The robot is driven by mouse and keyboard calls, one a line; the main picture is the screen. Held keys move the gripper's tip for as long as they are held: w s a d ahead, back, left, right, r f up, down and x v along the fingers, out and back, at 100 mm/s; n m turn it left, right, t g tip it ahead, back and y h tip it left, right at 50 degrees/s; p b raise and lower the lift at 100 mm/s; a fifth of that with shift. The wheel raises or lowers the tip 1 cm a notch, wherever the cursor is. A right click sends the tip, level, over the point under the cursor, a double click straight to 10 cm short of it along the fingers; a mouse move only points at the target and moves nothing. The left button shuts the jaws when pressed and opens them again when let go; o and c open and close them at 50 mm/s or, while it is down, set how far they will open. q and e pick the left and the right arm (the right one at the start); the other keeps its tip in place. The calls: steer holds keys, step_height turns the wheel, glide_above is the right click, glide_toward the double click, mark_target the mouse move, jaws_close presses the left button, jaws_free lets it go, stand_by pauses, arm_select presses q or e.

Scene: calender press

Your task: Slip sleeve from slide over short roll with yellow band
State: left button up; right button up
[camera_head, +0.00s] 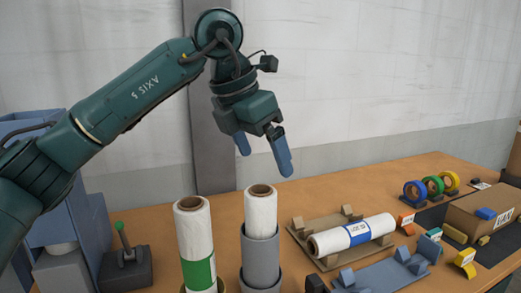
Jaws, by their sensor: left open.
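My left gripper (265,160) is open and empty, fingers pointing down, above and behind the upright rolls. A white roll (261,210) with a brown core stands upright below it. A grey sleeve (260,250) is around this roll's lower part, inside a wider grey piece at the bottom. No yellow band shows on this roll; its lower part is hidden. To its left a white roll with a green band (199,270) stands upright. I cannot tell which part is the slide. My right gripper is not in view.
A roll with a blue label (357,233) lies on a brown cradle (327,262). A blue-grey cradle (382,279) is in front. Tape rolls (432,186) and a cardboard box (480,214) stand at the right. A green-knobbed lever (125,262) is at the left.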

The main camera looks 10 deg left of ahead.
arm_select(q)
steer(key=v, duration=1.3)
steer(key=shift+p, duration=0.3)
steer(key=shift+r, duration=0.15)
